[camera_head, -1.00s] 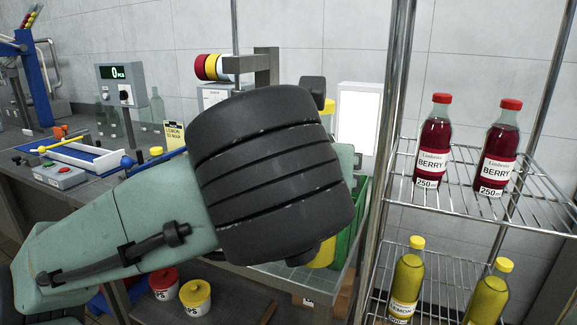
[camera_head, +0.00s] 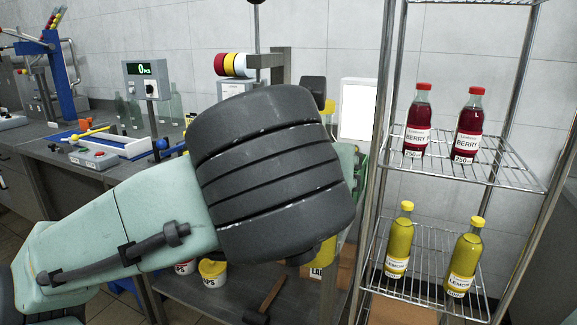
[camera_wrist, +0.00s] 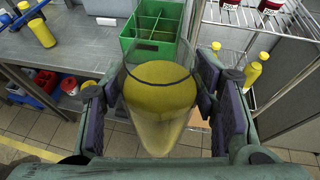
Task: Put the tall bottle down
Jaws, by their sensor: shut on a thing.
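In the wrist view, a clear bottle with yellow contents (camera_wrist: 165,90) stands between the two fingers of my gripper (camera_wrist: 160,70), which is shut on it. The glass outline reaches above the yellow contents. Its base and any label cannot be made out.
A green divided crate (camera_wrist: 182,56) stands on the grey bench (camera_wrist: 88,42) beyond the bottle. A wire rack (camera_head: 505,172) at right holds two berry and two lemon bottles. Open floor shows below.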

